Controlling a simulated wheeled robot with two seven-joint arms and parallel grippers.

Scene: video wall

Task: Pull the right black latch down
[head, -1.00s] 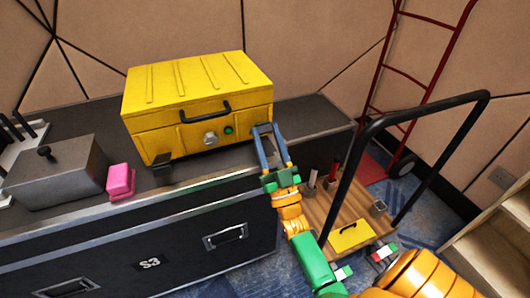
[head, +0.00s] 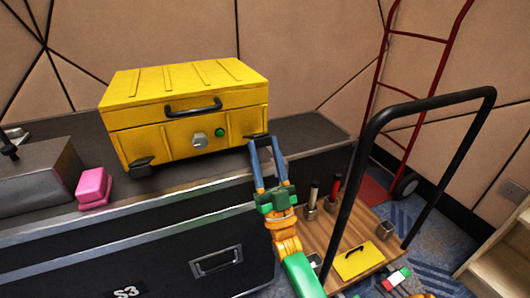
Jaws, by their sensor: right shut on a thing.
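A yellow case (head: 185,110) with a ribbed lid stands closed on the black chest. The right black latch (head: 258,136) is at the case's front right corner and sticks out from the front. My right gripper (head: 262,141) is shut on this latch, its blue fingers reaching up from below. The fingers partly hide the latch. The left black latch (head: 139,164) sticks out at the lower front left corner. A black handle (head: 193,108), a grey hexagonal knob (head: 199,141) and a green button (head: 220,132) are on the case's front. My left gripper is out of view.
The black chest (head: 305,130) has a metal-edged top. A pink block (head: 94,187) and a grey box (head: 38,178) are on it at left. A cart with a black handlebar (head: 430,103) and wooden deck (head: 338,219) stands right of my right arm. A red hand truck (head: 420,38) stands behind.

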